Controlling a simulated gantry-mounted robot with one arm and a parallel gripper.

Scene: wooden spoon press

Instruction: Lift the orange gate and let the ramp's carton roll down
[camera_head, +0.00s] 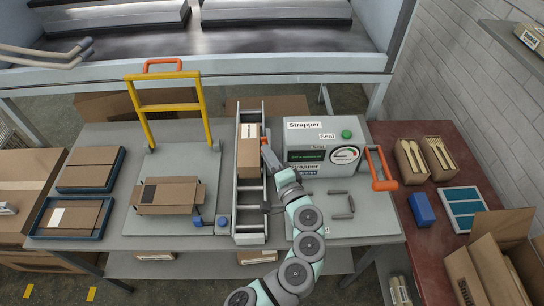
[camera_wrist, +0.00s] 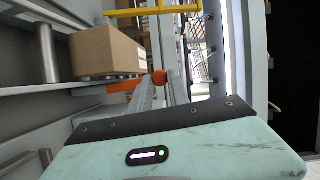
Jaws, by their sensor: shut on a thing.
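The ramp (camera_head: 250,207) is a narrow grey channel with rollers in the middle of the bench. A brown carton (camera_head: 248,158) with a white label rests on its upper part; the wrist view shows the same carton (camera_wrist: 106,52) on the ramp. The orange gate (camera_wrist: 122,86) shows as a bar low beside the carton, with a round knob at its end. My gripper (camera_head: 266,146) is at the ramp's right side, beside the carton. In the wrist view my gripper (camera_wrist: 162,82) is shut on the gate's knob. Most of the gate is hidden in the head view.
The strapper machine (camera_head: 315,132) stands close right of my gripper, with an orange handle (camera_head: 380,168) on its right. A yellow-framed platform with a flat carton (camera_head: 168,194) stands left. Blue trays (camera_head: 90,168) lie far left. A red table (camera_head: 452,195) is at right.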

